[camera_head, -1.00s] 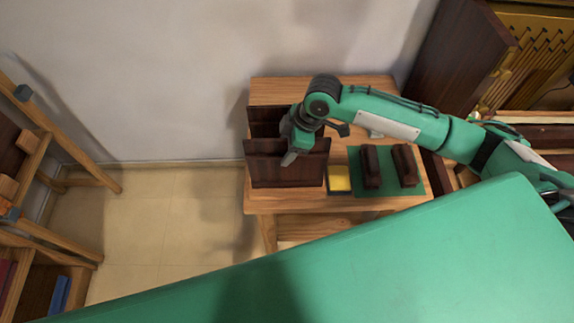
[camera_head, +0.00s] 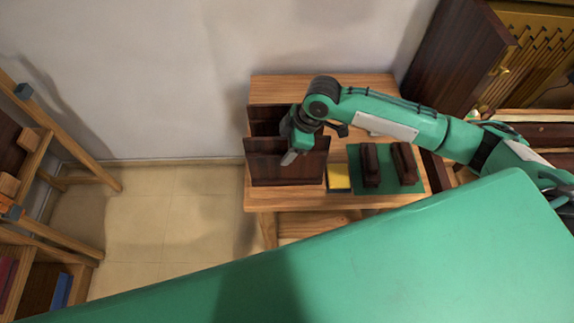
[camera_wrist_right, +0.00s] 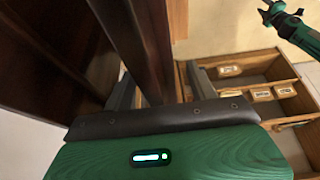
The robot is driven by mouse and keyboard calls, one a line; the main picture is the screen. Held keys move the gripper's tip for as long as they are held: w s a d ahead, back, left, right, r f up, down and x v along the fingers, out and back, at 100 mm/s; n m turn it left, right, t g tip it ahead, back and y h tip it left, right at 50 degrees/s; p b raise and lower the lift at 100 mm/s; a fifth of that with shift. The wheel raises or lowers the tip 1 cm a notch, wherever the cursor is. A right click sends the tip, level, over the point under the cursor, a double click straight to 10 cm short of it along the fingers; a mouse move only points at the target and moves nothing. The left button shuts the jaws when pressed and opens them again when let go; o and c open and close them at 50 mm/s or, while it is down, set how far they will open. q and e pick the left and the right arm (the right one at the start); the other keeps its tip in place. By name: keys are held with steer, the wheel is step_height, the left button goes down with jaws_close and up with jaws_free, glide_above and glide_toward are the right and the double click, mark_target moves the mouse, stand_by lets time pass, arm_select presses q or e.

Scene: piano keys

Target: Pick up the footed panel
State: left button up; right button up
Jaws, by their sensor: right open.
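Two upright dark-wood panels stand at the left of a light wooden table: a front panel (camera_head: 287,172) and a rear panel (camera_head: 263,122). I cannot tell which is the footed one, as their feet do not show clearly. My right gripper (camera_head: 291,157) is at the top edge of the front panel. In the right wrist view my right gripper (camera_wrist_right: 158,92) is open, its two grey fingers on either side of a dark panel's edge (camera_wrist_right: 147,50). Contact cannot be made out. A green and black gripper (camera_wrist_right: 282,14), likely my left, shows at the upper right there; its jaws are unclear.
On the table (camera_head: 290,93) a yellow block (camera_head: 339,177) and a green mat (camera_head: 375,187) with two dark blocks (camera_head: 371,165) lie right of the panels. A wooden drawer (camera_wrist_right: 247,77) holds small labelled boxes. A wooden rack stands left; the floor (camera_head: 170,215) between is clear.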

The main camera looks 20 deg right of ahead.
steer(key=shift+c, duration=0.5)
jaws_close()
steer(key=shift+r, duration=0.1)
